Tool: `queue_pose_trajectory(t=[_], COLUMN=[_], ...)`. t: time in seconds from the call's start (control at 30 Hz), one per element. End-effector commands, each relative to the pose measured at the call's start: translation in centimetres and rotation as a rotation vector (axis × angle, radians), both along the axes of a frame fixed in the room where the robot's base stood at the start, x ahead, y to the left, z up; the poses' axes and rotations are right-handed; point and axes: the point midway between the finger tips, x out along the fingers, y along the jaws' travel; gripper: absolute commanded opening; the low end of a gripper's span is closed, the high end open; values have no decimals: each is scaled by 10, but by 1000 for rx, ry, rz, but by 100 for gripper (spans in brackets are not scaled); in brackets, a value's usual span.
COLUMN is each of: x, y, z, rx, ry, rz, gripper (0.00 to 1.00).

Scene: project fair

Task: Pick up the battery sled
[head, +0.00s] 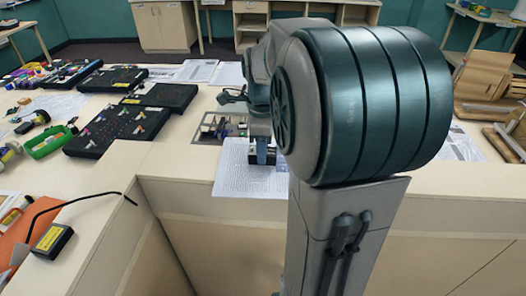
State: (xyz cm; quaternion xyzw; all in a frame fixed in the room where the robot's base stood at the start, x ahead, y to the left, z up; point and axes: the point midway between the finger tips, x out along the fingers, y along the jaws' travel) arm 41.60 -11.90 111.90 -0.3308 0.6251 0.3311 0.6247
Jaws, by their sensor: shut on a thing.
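My gripper (262,152) points down over the white printed sheet near the table's front edge, in the middle of the head view. It is shut on a small dark block, which I take to be the battery sled (271,158). The blue-grey finger and my arm hide much of the block. I cannot tell whether the block touches the sheet or is just above it.
My large arm joint blocks the view to the right. A small tray of parts (222,128) sits just behind the sheet. Black boards (118,131) and a green frame (52,142) lie left. A black box with a yellow label (52,241) is at front left. Cardboard pieces (482,75) stand right.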

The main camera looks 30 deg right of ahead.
Motion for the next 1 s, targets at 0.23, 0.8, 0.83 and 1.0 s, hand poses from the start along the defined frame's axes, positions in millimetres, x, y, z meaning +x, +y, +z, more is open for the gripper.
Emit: queue_pose_trajectory(t=[0.23, 0.8, 0.83, 1.0], x=[-12, -68, -69, -70], y=[-18, -91, -92, -94], z=[38, 95, 96, 97], rx=[-2, 0, 0, -1], ry=[-5, -1, -1, -1], rz=[-7, -1, -1, 0], gripper=[18, 18, 18, 18])
